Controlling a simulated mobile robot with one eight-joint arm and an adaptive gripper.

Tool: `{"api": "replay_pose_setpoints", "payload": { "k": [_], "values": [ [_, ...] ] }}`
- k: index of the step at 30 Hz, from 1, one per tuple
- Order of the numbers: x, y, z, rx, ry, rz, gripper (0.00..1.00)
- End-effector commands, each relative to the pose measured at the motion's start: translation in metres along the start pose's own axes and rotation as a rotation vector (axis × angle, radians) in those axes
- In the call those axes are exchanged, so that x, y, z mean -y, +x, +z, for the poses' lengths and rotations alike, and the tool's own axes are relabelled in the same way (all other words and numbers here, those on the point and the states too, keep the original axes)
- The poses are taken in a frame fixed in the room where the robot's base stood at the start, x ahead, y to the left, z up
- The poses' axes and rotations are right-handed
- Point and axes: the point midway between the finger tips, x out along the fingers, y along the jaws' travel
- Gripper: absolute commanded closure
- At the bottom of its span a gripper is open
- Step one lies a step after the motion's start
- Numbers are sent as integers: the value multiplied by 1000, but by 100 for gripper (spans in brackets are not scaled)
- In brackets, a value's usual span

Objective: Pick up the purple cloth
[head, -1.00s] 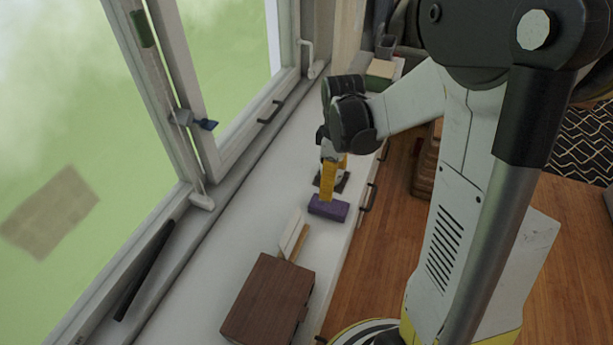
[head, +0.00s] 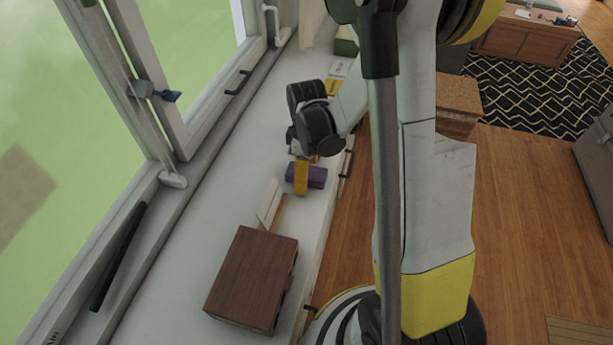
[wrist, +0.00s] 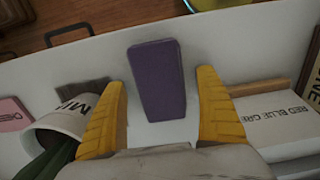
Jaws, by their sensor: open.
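The purple cloth (head: 316,177) is a small folded block lying on the white sill counter below the window. In the wrist view the purple cloth (wrist: 157,78) lies between and slightly beyond my two yellow fingers. My gripper (wrist: 160,100) is open, with one finger on each side of the cloth and visible gaps to it. In the head view my gripper (head: 302,176) is over the cloth, and its yellow finger hides part of it. Whether the fingertips touch the counter cannot be told.
A brown wooden box (head: 252,280) and a white book (head: 269,203) stand nearer on the counter. In the wrist view a white pot (wrist: 72,130) lies close to the left finger, and a white book (wrist: 275,117) is right of the right finger. The window frame (head: 150,110) borders the counter's left.

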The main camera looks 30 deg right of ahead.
Motion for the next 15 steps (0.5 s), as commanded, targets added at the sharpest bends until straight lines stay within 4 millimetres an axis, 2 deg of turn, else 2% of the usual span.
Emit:
{"api": "replay_pose_setpoints", "payload": {
  "k": [2, 3, 5, 6, 8, 15],
  "values": [
    [0, -1, 0, 0, 0, 0, 16],
    [0, -1, 0, 0, 0, 0, 22],
    [0, -1, 0, 0, 0, 0, 40],
    [0, -1, 0, 0, 0, 0, 52],
    [0, -1, 0, 0, 0, 0, 69],
    [0, -1, 0, 0, 0, 0, 69]
  ]
}}
